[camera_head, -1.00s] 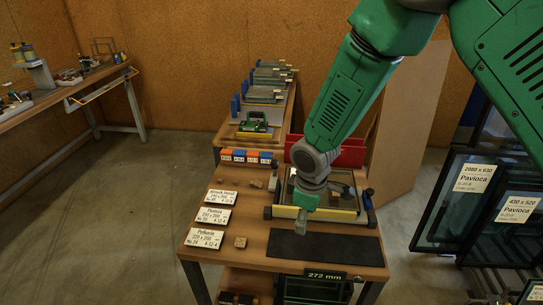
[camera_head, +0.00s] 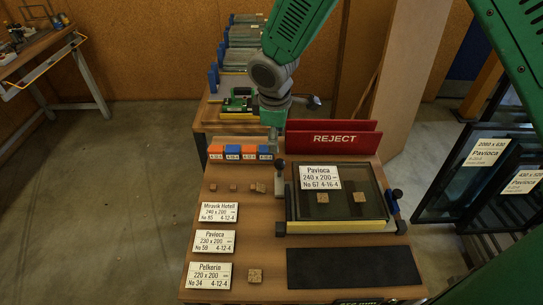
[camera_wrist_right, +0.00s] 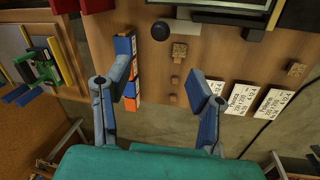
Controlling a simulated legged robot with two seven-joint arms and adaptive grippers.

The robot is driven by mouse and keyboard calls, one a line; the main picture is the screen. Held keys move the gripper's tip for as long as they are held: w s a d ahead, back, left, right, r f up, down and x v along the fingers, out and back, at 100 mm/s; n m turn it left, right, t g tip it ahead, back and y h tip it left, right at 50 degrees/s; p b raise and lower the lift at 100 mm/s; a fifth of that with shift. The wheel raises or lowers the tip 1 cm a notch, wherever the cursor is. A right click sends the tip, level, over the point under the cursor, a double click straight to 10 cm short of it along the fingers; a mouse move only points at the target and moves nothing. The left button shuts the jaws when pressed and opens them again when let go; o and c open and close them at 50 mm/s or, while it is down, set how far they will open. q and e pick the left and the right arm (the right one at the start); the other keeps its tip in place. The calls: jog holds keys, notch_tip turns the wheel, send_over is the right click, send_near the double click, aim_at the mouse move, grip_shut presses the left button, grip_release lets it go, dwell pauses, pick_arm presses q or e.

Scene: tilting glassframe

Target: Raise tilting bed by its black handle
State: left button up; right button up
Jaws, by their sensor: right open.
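The tilting bed, with a yellow front edge (camera_head: 336,227), lies flat on the wooden table in the head view. A dark glass frame with a white Pavioca label (camera_head: 320,178) lies on it. A black knob handle (camera_head: 280,164) stands at the bed's left side; another black knob (camera_head: 397,193) is at its right. My right gripper (camera_head: 273,143) points down near the bed's far left corner. In the right wrist view, its fingers (camera_wrist_right: 161,85) are spread and empty. The left black knob (camera_wrist_right: 160,30) shows beyond them, apart from both. My left gripper is out of view.
A red REJECT rack (camera_head: 333,138) stands behind the bed. Orange and blue blocks (camera_head: 240,152) sit left of the gripper. Several white labels and small wooden cubes (camera_head: 255,275) lie at left. A dark mat (camera_head: 352,268) lies in front.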

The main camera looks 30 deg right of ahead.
aim_at(282, 160)
jog(key=d+f, duration=0.1)
jog(key=f, duration=0.3)
jog(key=w+d+f, duration=0.1)
jog(key=f, duration=0.6)
jog(key=shift+w+d+f, duration=0.25)
jog(key=shift+d+f, duration=0.05)
jog(key=shift+d, duration=0.1)
jog(key=shift+a+f+p, duration=0.25)
jog(key=shift+f+p, duration=0.05)
jog(key=shift+f, duration=0.25)
jog(key=shift+w+a+f, duration=0.15)
jog(key=shift+a, duration=0.15)
jog(key=shift+d, duration=0.45)
grip_shut()
